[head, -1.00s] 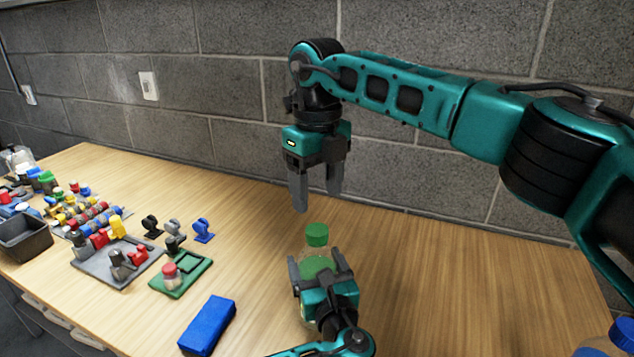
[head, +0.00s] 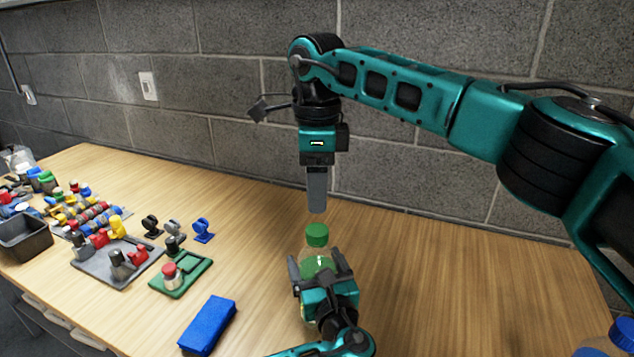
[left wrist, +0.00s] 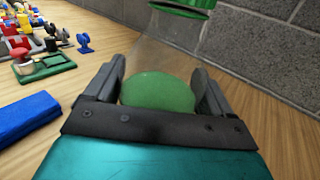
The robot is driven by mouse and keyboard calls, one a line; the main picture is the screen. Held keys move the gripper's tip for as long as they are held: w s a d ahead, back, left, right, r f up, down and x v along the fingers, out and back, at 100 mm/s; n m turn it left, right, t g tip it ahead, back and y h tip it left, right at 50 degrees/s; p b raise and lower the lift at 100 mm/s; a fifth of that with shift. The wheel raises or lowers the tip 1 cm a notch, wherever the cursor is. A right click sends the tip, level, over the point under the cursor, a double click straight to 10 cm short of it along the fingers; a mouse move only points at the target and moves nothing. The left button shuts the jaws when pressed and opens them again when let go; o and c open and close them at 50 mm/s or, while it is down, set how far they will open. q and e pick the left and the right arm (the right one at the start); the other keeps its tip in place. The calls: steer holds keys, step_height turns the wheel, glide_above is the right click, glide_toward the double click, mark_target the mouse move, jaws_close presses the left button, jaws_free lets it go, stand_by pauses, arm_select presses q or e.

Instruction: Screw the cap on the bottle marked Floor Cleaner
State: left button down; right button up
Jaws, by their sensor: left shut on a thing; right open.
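A clear bottle with a green label (head: 316,264) stands upright on the table. A green cap (head: 317,234) sits at its top; I cannot tell how tightly. No label words are readable. My left gripper (head: 320,270) is shut on the bottle's body. In the left wrist view the bottle (left wrist: 158,92) is between the two fingers, with the green cap (left wrist: 185,6) at the top edge. My right gripper (head: 317,208) points down just above the cap, apart from it; it is open, its fingers lined up one behind the other in the head view.
A blue block (head: 207,325) lies left of the bottle. A green tray (head: 180,277) and a grey tray (head: 116,262) with small parts are further left. A blue-capped bottle (head: 622,335) is at the lower right.

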mark_target(317, 229)
step_height(317, 229, down, 8)
steer(key=shift+f, duration=0.1)
stand_by(0.4)
steer(key=c, duration=1.1)
steer(key=m, duration=1.1)
steer(key=shift+m, duration=0.3)
steer(key=o, duration=1.3)
steer(key=shift+c, duration=0.2)
steer(key=shift+r, duration=0.2)
step_height(317, 229, up, 12)
